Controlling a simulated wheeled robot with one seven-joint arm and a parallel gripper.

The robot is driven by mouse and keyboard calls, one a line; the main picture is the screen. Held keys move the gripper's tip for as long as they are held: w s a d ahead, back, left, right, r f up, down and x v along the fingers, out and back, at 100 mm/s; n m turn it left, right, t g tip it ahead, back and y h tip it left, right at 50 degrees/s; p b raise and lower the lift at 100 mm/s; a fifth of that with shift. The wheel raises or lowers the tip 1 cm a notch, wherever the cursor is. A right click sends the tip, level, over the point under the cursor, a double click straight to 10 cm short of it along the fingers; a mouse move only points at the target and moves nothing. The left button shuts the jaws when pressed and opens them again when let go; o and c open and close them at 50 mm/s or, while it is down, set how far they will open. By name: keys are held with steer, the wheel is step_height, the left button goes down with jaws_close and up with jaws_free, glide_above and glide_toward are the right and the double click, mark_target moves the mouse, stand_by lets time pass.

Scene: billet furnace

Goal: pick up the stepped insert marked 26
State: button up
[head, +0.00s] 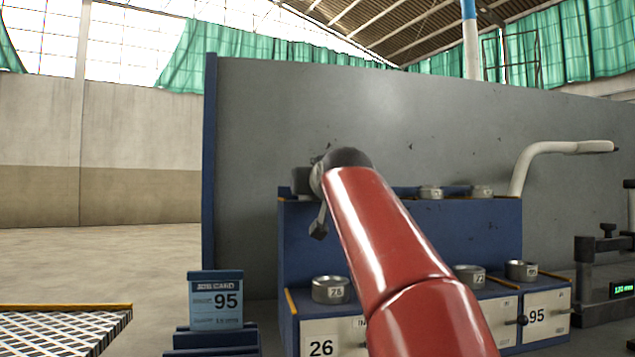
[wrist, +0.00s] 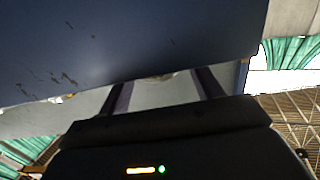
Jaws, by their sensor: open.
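My gripper (head: 314,208) is at the left end of the blue rack, by its upper shelf, mostly hidden behind my red arm. In the wrist view my gripper (wrist: 164,88) is open, its two dark fingers apart below a dark blue panel. A small pale patch shows between the fingertips, too little to identify. A plate marked 26 (head: 320,348) is on the lower left front of the rack. I cannot make out an insert marked 26. A grey metal ring (head: 331,290) sits above that plate; its own mark is hard to read.
The blue rack (head: 490,228) carries more rings on its lower ledge (head: 521,270) and upper shelf (head: 430,192). A plate marked 95 (head: 546,315) is at right. A grey panel (head: 450,120) rises behind.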

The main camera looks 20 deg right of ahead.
steer(key=c, duration=1.2)
steer(key=shift+s, duration=0.15)
